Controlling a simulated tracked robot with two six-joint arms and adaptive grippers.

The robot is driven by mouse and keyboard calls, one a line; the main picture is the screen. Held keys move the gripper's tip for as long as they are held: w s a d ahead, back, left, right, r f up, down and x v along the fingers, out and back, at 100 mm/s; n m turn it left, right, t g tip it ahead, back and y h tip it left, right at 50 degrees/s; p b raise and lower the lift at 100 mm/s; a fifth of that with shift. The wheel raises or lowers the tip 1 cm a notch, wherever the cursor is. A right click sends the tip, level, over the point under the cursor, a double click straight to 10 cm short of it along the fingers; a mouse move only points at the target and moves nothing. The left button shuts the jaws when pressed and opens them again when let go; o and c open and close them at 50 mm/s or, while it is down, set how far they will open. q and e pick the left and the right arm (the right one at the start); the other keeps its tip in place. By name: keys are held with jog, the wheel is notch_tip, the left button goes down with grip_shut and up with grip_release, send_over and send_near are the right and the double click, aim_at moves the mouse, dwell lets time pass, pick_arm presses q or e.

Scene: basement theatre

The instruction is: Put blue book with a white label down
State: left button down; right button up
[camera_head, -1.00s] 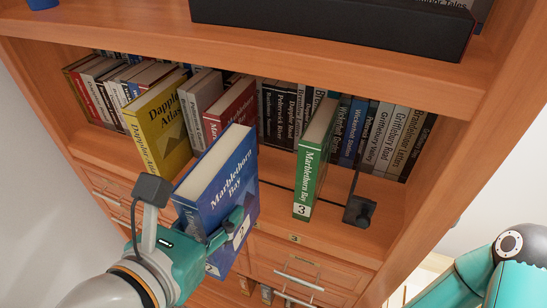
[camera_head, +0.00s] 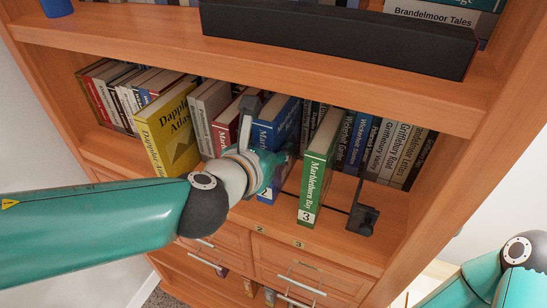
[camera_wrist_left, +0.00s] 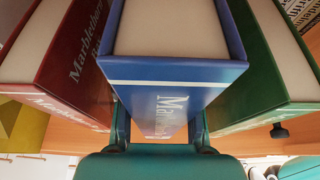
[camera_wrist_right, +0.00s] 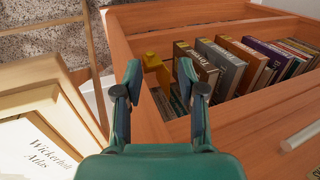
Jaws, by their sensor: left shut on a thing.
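The blue book (camera_head: 277,128), with a white label marked 2 low on its spine, stands upright in the gap between a red book (camera_head: 226,124) and a green book (camera_head: 318,165) on the middle shelf. My left gripper (camera_head: 272,172) is shut on its spine. The left wrist view shows the blue book (camera_wrist_left: 178,70) between the fingers, with the red book (camera_wrist_left: 75,60) on its left and the green book (camera_wrist_left: 258,85) on its right. I cannot tell whether its bottom touches the shelf. My right gripper (camera_wrist_right: 160,82) is open and empty in the right wrist view.
A yellow atlas (camera_head: 168,132) leans left of the red book. A dark bookend (camera_head: 362,218) stands right of the green book. The upper shelf board (camera_head: 150,45) is close above.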

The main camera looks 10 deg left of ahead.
pick_arm(q)
jog(key=shift+w, duration=0.4)
jog(key=shift+f+b, duration=0.8)
jog(key=shift+f, duration=0.9)
jog(key=shift+f, duration=0.15)
jog(key=c, duration=0.7)
grip_release()
jog(key=shift+s, duration=0.1)
jog(key=shift+c, duration=0.2)
